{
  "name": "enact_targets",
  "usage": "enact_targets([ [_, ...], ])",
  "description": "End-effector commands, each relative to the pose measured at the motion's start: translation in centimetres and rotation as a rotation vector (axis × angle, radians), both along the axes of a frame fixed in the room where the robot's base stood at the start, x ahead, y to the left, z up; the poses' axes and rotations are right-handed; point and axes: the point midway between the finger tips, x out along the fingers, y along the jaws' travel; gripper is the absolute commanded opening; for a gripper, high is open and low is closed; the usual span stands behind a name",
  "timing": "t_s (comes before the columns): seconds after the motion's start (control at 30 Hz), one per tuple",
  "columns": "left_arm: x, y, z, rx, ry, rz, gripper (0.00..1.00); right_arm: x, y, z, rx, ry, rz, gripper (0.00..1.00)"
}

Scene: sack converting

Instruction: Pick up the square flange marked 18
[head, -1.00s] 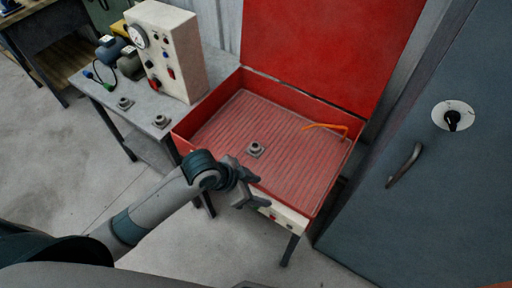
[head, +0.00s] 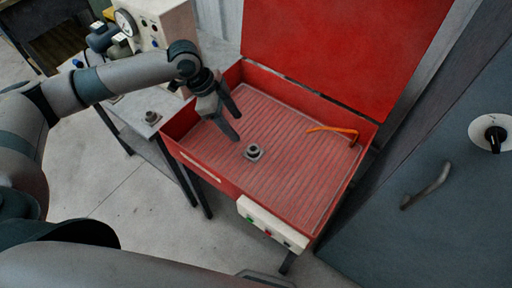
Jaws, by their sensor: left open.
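A grey square flange (head: 254,152) with a round raised hub lies on the ribbed floor of the open red box, near its front left part. A second similar flange (head: 152,118) sits on the grey table to the left of the box. No number is readable on either one. My left gripper (head: 238,127) is open and empty, pointing down over the left part of the red box. Its fingertips are up and to the left of the flange in the box, apart from it in the picture. My right gripper does not show.
The red box (head: 178,148) has low walls, a raised lid (head: 320,50) behind and a control panel (head: 270,224) in front. An orange hose or handle (head: 335,130) lies inside at right. A gauge box (head: 165,22) stands behind my arm. A grey cabinet (head: 440,225) is at right.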

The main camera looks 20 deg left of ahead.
Motion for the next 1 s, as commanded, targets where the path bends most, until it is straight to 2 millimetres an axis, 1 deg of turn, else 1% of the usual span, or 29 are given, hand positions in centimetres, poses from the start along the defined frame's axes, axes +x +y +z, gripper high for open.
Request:
enact_targets([
  [0.03, 0.5, 0.9, 0.2, 0.005, 0.0, 0.008, 0.56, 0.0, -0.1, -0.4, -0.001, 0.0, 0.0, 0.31],
  [0.2, 0.8, 2.0, 0.9, 0.006, 0.009, 0.018, 0.56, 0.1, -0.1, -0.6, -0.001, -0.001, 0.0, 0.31],
  [0.63, 0.8, 1.9, 0.7, 0.005, 0.011, 0.018, 0.56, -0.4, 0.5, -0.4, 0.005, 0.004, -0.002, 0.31],
  [0.77, 1.0, 1.6, -0.1, 0.006, 0.012, 0.017, 0.56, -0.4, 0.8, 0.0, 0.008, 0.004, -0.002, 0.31],
  [0.87, 1.0, 1.0, -1.3, 0.007, 0.014, 0.017, 0.56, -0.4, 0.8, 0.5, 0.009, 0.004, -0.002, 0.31],
  [1.0, 1.2, 0.1, -3.5, 0.007, 0.014, 0.017, 0.56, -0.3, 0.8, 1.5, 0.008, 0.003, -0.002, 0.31],
])
